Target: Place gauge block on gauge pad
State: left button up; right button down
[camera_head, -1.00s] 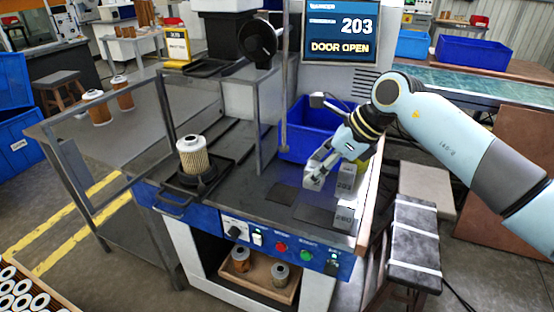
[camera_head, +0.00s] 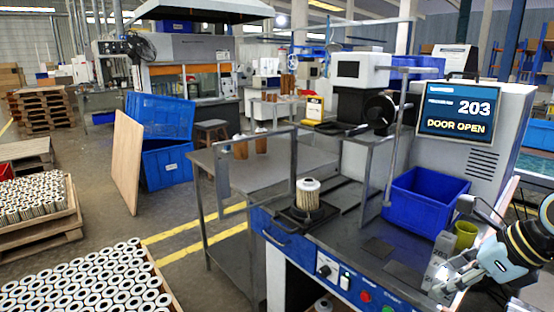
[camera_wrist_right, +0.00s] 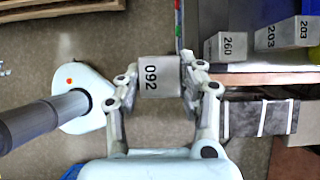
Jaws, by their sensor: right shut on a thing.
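My right gripper (camera_wrist_right: 158,82) is shut on a grey gauge block (camera_wrist_right: 160,76), whose sideways label reads 092 in the right wrist view. Floor shows behind the held block there. In the head view, my right gripper (camera_head: 450,284) is at the bench's right edge, close to the standing blocks; I cannot make out the held block there. Two dark flat pads lie on the bench, a rear one (camera_head: 378,248) and a front one (camera_head: 402,274); I cannot tell which is the gauge pad. My left gripper is not in view.
A block marked 203 (camera_head: 442,246) and another marked 260 (camera_wrist_right: 231,46) stand by the bench's right edge. A yellow-green cup (camera_head: 466,234) and blue bin (camera_head: 424,202) are behind. A filter cartridge (camera_head: 308,195) stands in a fixture at left. The screen shows DOOR OPEN.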

jog(key=f+b, duration=0.1)
jog(key=f, duration=0.1)
jog(key=shift+w+f+b, duration=0.3)
jog(key=shift+f+b, duration=0.05)
jog(key=shift+b, duration=0.05)
pick_arm(q)
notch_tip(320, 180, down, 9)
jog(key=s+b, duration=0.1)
jog(key=b, duration=0.5)
pick_arm(e)
notch_tip(320, 180, down, 7)
jog(key=shift+s+r, duration=0.15)
jog(key=shift+s, duration=0.15)
